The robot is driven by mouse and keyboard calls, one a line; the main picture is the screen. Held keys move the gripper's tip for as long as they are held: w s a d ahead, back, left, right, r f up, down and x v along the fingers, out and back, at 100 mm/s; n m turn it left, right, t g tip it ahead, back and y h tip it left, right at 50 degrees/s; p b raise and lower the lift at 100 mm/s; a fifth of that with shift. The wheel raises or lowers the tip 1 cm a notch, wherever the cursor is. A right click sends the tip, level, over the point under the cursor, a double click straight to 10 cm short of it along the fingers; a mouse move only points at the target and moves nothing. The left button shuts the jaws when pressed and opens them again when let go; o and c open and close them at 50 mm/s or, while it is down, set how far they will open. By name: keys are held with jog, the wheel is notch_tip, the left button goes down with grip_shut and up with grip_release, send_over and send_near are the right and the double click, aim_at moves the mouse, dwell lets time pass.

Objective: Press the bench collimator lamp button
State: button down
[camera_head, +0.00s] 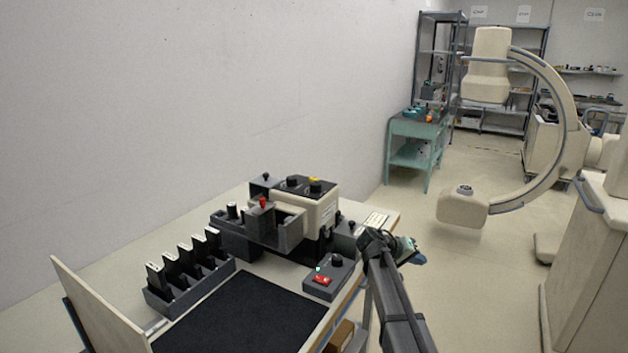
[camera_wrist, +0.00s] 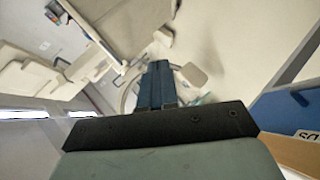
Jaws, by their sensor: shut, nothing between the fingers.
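The bench collimator (camera_head: 322,213) is a beige box with a dark top on the bench, at the middle of the head view. Its top carries black knobs and a yellow button (camera_head: 315,180); I cannot read which control is the lamp button. My gripper (camera_head: 414,257) is to the right of the collimator, past the bench's right edge, apart from it and partly hidden by my arm. In the wrist view its blue fingers (camera_wrist: 157,84) are together with nothing between them. The collimator does not show clearly in the wrist view.
A grey control box (camera_head: 328,278) with a red switch and black knob sits at the bench's right edge. A slotted rack (camera_head: 187,284) and black mat (camera_head: 238,318) lie left of it. A C-arm (camera_head: 560,150) and teal cart (camera_head: 415,130) stand beyond; open floor lies between.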

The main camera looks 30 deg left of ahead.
jog(key=w+a+r+t, duration=0.1)
jog(key=a+r, duration=0.8)
jog(key=r, duration=0.3)
notch_tip(320, 180, up, 22)
jog(key=g+y, duration=0.1)
jog(key=y, duration=0.4)
send_over(311, 179)
jog(key=shift+f, duration=0.2)
jog(key=shift+f, duration=0.15)
jog(key=shift+f, duration=4.25)
jog(key=shift+f, duration=0.25)
jog(key=shift+f, duration=0.2)
